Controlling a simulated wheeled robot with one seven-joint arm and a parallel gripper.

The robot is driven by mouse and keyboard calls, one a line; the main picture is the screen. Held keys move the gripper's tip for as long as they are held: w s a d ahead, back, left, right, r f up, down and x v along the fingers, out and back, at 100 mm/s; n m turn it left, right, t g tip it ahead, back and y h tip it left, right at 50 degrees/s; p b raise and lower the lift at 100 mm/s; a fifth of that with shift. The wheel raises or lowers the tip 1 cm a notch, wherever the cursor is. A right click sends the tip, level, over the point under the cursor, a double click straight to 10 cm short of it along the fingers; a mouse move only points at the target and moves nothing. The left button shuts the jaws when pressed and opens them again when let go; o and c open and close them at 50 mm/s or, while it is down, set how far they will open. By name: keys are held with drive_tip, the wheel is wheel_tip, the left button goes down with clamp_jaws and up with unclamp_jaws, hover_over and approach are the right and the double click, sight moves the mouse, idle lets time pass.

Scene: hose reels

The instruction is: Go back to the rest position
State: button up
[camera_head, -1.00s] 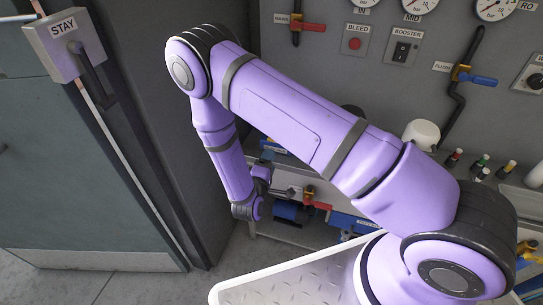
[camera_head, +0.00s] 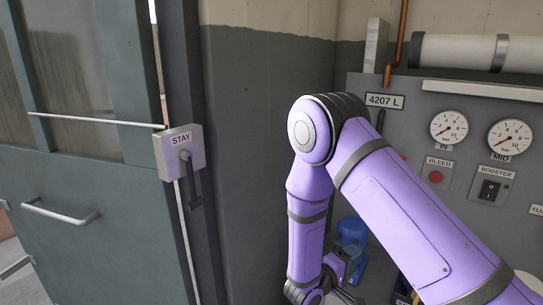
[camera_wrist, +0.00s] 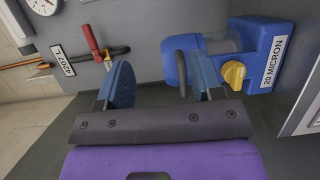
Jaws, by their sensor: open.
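My gripper (camera_wrist: 162,80) is open in the wrist view, with its two blue finger pads apart and nothing between them. In the head view my purple arm bends down at the elbow, and the gripper (camera_head: 345,297) is partly cut off at the bottom edge. A blue filter unit labelled 20 MICRON (camera_wrist: 250,55) with a yellow knob (camera_wrist: 234,73) lies beyond the right finger. A dark curved handle (camera_wrist: 182,68) shows beside that finger; I cannot tell whether they touch.
The grey gauge panel (camera_head: 420,130) stands at the right, with a red bleed button (camera_head: 436,177) and a booster switch (camera_head: 490,190). A green door (camera_head: 90,180) with a STAY box (camera_head: 180,152) is at the left. A red-handled valve (camera_wrist: 92,40) shows in the wrist view.

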drive_tip(key=s+d+r+m+g+y, duration=0.25)
drive_tip(key=s+d+r+g, duration=0.25)
drive_tip(key=r, duration=0.5)
drive_tip(key=s+d+r+m+g+y, duration=0.1)
drive_tip(key=s+d+r+m+g, duration=0.4)
drive_tip(key=r, duration=0.6)
drive_tip(key=s+a+r+t+y, duration=0.2)
drive_tip(key=s+r+t+y, duration=0.3)
drive_tip(key=s+r+y, duration=0.6)
drive_tip(key=shift+s+a+r+t, duration=0.25)
drive_tip(key=shift+s+r, duration=1.5)
drive_tip(key=shift+s, duration=1.65)
drive_tip(key=shift+d+n, duration=0.1)
drive_tip(key=shift+n, duration=0.15)
